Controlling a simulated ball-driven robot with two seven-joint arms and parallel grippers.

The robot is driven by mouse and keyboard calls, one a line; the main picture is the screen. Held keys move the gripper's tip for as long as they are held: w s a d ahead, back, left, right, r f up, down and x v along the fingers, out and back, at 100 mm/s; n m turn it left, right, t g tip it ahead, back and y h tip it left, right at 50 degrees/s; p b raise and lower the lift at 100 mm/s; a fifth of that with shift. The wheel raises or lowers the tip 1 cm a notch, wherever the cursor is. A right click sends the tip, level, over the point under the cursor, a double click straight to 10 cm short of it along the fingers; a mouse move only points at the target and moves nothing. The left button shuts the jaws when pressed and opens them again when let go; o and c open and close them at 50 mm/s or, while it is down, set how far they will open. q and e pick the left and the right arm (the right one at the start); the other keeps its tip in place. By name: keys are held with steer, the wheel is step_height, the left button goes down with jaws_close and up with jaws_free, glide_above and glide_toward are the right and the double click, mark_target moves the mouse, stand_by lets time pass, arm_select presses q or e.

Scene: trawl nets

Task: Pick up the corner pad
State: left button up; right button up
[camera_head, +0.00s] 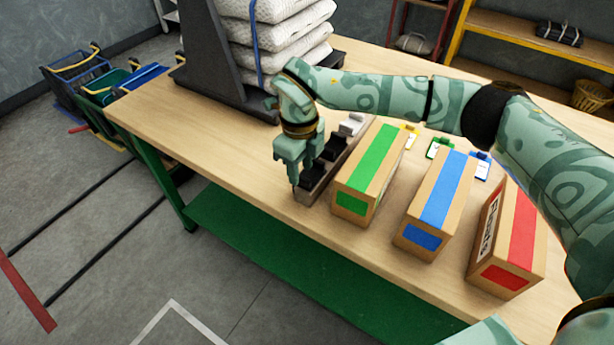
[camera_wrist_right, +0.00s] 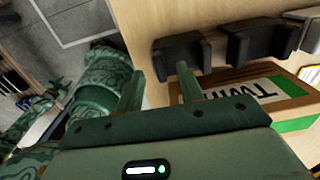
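Black corner pads stand in a row on a holder (camera_head: 312,194) at the table's front left edge. The nearest pad (camera_head: 311,183) is also in the right wrist view (camera_wrist_right: 180,52), with another black pad (camera_wrist_right: 252,42) beside it. My right gripper (camera_head: 298,178) points down at the near end of the row. In the wrist view its two fingers (camera_wrist_right: 160,88) are apart with nothing gripped between them. One finger overlaps the nearest pad in the picture; I cannot tell whether they touch. My left gripper cannot be made out clearly.
Cartons with green (camera_head: 370,170), blue (camera_head: 436,205) and red (camera_head: 507,240) bands stand right of the pads on the wooden table (camera_head: 190,125). A stack of white sacks (camera_head: 275,40) stands behind. The table's left part is clear.

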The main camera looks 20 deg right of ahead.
step_height(320, 180, down, 3)
steer(key=shift+r, duration=0.35)
jaws_close()
